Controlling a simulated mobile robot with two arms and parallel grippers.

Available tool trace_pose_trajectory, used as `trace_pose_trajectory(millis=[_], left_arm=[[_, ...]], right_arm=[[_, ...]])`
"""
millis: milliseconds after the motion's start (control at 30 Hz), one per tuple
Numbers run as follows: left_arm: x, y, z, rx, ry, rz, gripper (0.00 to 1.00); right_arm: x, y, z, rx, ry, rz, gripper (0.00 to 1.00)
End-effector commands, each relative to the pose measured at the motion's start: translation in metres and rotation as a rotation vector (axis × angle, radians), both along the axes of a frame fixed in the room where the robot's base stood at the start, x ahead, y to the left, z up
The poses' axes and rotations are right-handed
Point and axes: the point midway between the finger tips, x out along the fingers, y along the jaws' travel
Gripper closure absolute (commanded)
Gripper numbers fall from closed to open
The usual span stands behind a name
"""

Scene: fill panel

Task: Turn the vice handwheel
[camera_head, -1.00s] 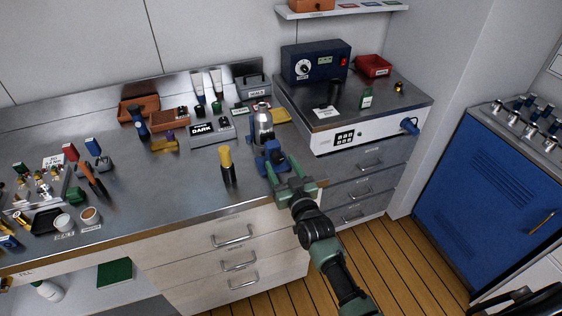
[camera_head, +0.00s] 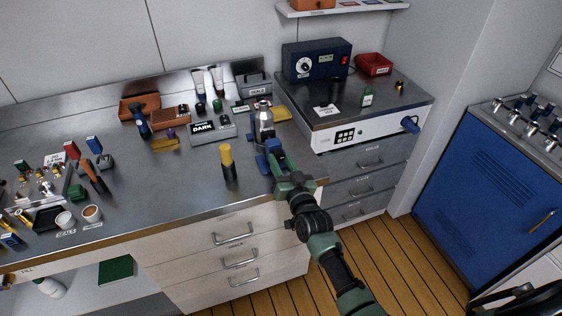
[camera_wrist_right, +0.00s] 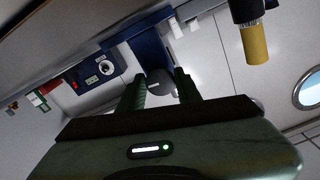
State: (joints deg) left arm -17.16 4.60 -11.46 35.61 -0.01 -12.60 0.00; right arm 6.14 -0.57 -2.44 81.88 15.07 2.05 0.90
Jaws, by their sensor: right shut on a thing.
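The blue vice (camera_head: 263,162) stands near the front right edge of the steel bench, with a silver bottle-like part (camera_head: 264,125) upright at it. My right gripper (camera_head: 280,172) reaches it from the front. In the right wrist view, the blue vice body (camera_wrist_right: 150,48) is straight ahead. My right gripper's two fingers (camera_wrist_right: 160,88) are on either side of a dark grey round handwheel (camera_wrist_right: 160,80) and shut on it. In the head view, the handwheel is hidden by the gripper. My left gripper is not in view.
A yellow-topped black cylinder (camera_head: 227,162) stands close left of the vice; it also shows in the right wrist view (camera_wrist_right: 256,40). A "DARK" box (camera_head: 212,128) is behind it. A white unit (camera_head: 365,130) with a keypad borders the right.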

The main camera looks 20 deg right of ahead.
Motion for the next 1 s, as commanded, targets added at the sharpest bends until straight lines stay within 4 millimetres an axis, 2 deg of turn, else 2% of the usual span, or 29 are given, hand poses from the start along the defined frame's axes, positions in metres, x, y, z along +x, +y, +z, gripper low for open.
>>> trace_pose_trajectory(millis=[100,333,367,400,433,767,867,1000], left_arm=[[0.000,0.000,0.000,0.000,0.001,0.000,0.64],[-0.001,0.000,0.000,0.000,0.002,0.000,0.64],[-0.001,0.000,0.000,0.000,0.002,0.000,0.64],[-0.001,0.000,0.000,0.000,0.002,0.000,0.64],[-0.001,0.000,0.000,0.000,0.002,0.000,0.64],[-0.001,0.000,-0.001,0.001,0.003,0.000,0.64],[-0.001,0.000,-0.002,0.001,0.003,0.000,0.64],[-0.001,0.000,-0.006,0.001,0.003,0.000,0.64]], right_arm=[[0.000,0.000,0.000,0.064,0.003,0.000,1.00],[0.000,0.000,0.000,0.068,0.003,0.000,1.00],[0.000,0.000,0.000,0.067,0.003,0.000,0.64],[0.000,0.000,0.000,0.067,0.003,0.000,0.52],[0.000,0.000,0.000,0.067,0.003,0.000,0.45],[-0.001,0.000,-0.001,0.066,0.003,0.000,0.45],[-0.009,0.000,-0.002,0.066,0.004,0.001,0.45],[-0.030,-0.001,-0.002,0.066,0.003,-0.001,0.45]])
